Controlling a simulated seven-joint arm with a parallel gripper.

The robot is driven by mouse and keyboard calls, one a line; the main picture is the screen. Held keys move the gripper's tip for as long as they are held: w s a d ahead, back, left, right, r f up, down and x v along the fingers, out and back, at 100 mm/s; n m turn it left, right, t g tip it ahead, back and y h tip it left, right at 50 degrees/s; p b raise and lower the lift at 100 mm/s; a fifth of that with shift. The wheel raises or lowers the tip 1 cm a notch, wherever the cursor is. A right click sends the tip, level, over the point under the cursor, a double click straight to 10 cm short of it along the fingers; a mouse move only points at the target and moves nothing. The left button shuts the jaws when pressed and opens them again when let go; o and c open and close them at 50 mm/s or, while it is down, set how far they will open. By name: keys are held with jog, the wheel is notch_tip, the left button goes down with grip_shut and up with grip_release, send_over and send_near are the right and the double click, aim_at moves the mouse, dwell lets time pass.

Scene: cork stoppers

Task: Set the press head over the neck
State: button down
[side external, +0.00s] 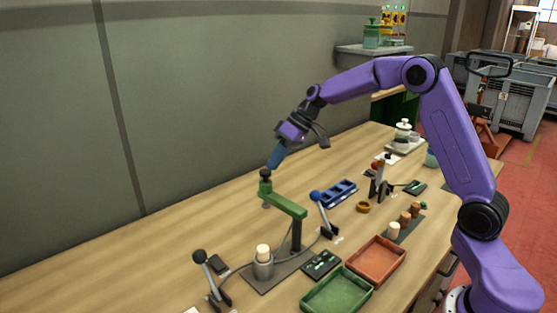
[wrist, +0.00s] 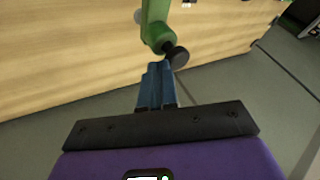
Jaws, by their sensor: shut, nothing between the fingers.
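The press has a green swing arm (side external: 286,204) on a dark post (side external: 296,235). Its far end, with a black knob (side external: 265,175) on top and a small grey head (side external: 266,205) below, points back-left toward the wall. A grey metal vessel (side external: 263,268) with a cream stopper in its neck (side external: 263,251) stands in front of the post, and the head is not over it. My gripper (side external: 272,164) is shut and empty, its blue fingertips right by the knob. In the wrist view the fingertips (wrist: 158,70) are beside the knob (wrist: 177,56); I cannot tell whether they touch.
A blue-knobbed lever (side external: 316,198) stands right of the press and a black-knobbed lever (side external: 200,257) at front left. Green (side external: 338,296) and orange (side external: 376,262) trays lie at front right. A blue rack (side external: 336,195) is behind.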

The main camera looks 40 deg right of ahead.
jog(key=s+a+n+g+h, duration=0.1)
jog(key=s+a+n+g, duration=0.3)
jog(key=a+n, duration=0.3)
jog(key=s+a+n+g+h, duration=0.1)
jog(key=s+a+n+g, duration=0.3)
jog(key=a+n, duration=0.3)
jog(key=shift+a+n+g, duration=0.3)
jog(key=shift+a+n, duration=0.05)
jog(key=shift+n, duration=0.85)
jog(key=shift+s+a, duration=0.1)
jog(key=shift+s, duration=0.05)
jog(key=v, duration=0.7)
jog(key=shift+w+r, duration=0.25)
jog(key=shift+w, duration=0.05)
